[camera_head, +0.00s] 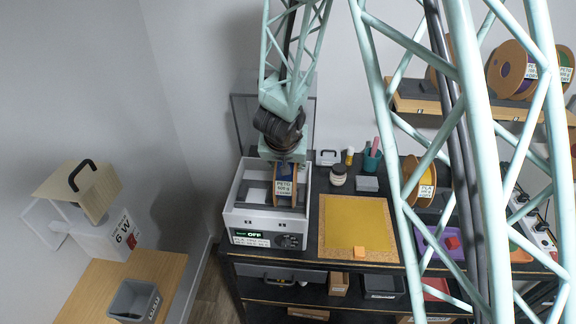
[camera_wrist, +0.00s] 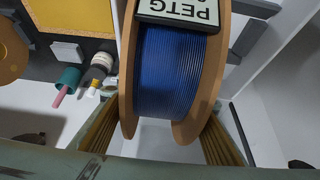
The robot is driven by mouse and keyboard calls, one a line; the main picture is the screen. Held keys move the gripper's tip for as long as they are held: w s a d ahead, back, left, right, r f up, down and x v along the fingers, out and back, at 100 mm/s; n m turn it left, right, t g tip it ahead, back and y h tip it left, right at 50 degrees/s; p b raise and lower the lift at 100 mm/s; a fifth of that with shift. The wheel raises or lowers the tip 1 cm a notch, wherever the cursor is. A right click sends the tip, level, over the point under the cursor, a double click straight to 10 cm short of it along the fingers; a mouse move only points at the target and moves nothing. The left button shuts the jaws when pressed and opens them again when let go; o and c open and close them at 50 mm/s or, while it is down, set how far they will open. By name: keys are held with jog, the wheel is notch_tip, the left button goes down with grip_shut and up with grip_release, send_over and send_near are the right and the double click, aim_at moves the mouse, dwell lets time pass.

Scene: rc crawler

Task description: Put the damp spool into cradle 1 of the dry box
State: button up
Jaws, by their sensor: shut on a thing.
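A brown-flanged spool of blue filament with a PETG label (camera_head: 285,187) is held upright in my gripper (camera_head: 284,160). In the wrist view the spool (camera_wrist: 172,75) sits between the two ribbed fingers of my gripper (camera_wrist: 163,112), which are shut on it. The dry box (camera_head: 235,218) is a white open-topped box on the black bench, with a display reading OFF. The spool is over or partly inside the right half of its opening; I cannot tell whether it touches a cradle. The cradle numbers are not readable.
A clear panel (camera_head: 243,120) rises behind the box.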

jog(key=shift+f, duration=0.3)
jog(key=o, duration=1.3)
jog(key=shift+r, duration=0.2)
jog(key=shift+r, duration=0.25)
jog(key=shift+p+v, duration=2)
jog(key=shift+v, duration=3.9)
